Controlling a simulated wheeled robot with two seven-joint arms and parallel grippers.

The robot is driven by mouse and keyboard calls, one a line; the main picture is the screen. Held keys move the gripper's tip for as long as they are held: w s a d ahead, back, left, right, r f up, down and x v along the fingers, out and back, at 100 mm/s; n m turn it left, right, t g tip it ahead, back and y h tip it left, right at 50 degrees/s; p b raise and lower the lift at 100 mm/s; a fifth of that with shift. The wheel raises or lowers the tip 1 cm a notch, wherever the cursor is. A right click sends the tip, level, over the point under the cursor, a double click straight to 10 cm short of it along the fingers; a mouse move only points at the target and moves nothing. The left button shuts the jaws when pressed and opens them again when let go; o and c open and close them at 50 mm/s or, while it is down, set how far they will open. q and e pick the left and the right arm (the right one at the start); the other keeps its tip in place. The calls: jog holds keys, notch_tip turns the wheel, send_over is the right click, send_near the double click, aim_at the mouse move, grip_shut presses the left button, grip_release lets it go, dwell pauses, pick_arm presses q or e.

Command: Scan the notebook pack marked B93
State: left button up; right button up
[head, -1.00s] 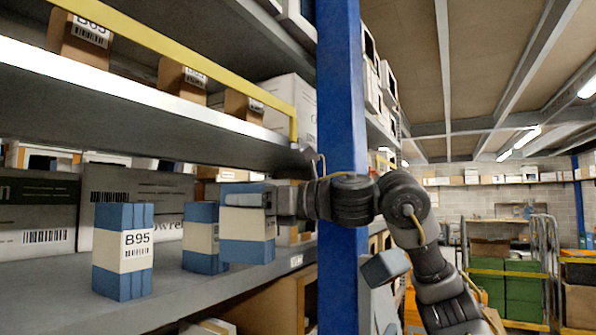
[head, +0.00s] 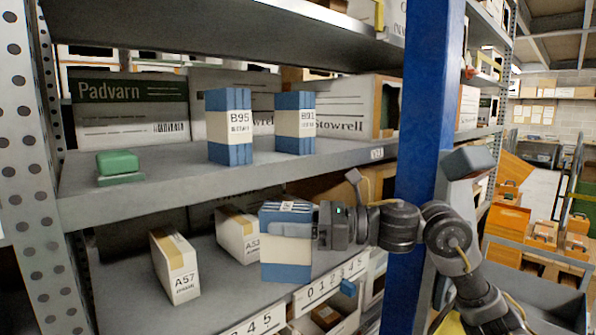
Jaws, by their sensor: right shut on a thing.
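My right gripper (head: 318,225) comes in from the right and is shut on a blue notebook pack with a white band (head: 287,248). It holds the pack in the air in front of the shelves, below the upper board's edge. A bit of printed label shows on the pack's top; I cannot read it. The wide side facing me is plain. Pack B95 (head: 230,126) stands upright on the upper shelf (head: 180,165). My left gripper is out of view.
White boxes, A57 (head: 174,265) and another (head: 237,235), stand on the lower shelf. A blue post (head: 429,110) rises behind my right arm. The upper shelf's front middle is clear.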

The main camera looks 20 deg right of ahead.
jog(key=s+f, duration=0.3)
jog(key=f, duration=0.7)
jog(key=s+d+f+t, duration=0.1)
jog(key=s+f, duration=0.2)
jog(key=f, duration=0.8)
jog(key=s+f+m+b, duration=0.1)
jog(key=s+f, duration=0.2)
jog(key=f, duration=0.7)
jog(key=shift+d+f+h, duration=0.3)
jog(key=shift+h, duration=0.1)
